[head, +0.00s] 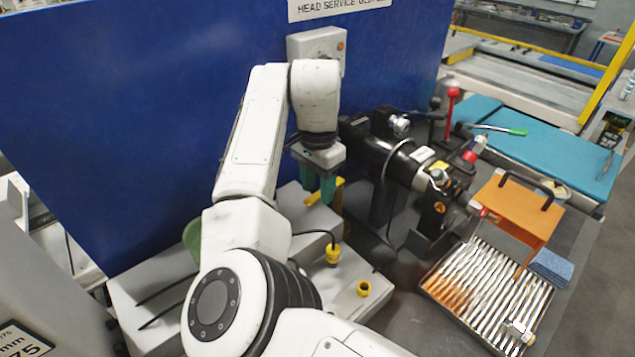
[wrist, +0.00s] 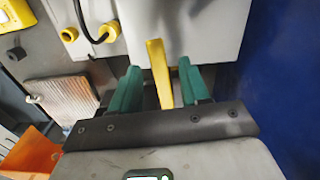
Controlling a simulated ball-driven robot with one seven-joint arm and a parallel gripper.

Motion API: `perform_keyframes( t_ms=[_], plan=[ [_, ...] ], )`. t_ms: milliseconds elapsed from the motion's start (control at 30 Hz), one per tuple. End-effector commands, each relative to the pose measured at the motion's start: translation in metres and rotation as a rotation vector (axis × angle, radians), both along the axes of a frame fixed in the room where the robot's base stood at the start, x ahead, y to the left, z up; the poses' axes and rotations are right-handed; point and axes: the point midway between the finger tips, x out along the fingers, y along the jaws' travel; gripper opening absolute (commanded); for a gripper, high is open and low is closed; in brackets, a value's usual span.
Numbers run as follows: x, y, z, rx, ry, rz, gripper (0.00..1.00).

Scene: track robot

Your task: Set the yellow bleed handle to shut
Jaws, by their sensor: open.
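The yellow bleed handle (wrist: 157,72) shows in the wrist view between the two green fingers of my gripper (wrist: 156,85). It is a flat yellow bar running lengthwise between them, with a visible gap on each side. In the head view the handle (head: 313,198) is partly hidden behind my gripper (head: 329,188), which points down over it. My gripper is open and holds nothing. The handle sits at a pale grey block (head: 300,206); its pivot and any markings are hidden or too small to read.
A yellow connector with a black cable (head: 333,254) and a yellow socket (head: 363,288) sit on the grey housing in front. A black machine (head: 385,160) stands to the right. An orange case (head: 515,205) and a tray of metal bars (head: 440,275) lie further right. A blue panel (head: 150,120) rises behind.

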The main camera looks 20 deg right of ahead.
Motion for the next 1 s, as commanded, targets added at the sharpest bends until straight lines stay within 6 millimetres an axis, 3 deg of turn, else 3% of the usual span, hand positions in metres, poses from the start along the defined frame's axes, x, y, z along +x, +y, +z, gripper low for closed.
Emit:
perform_keyframes(
  t_ms=[300,800,1000],
  plan=[
    [0.0002,0.0001,-0.003,-0.001,-0.001,0.0,0.46],
    [0.0002,-0.0001,-0.0026,-0.001,0.0,0.0,0.0],
    [0.0002,-0.0001,-0.0025,-0.001,0.0,0.0,0.0]
  ],
)
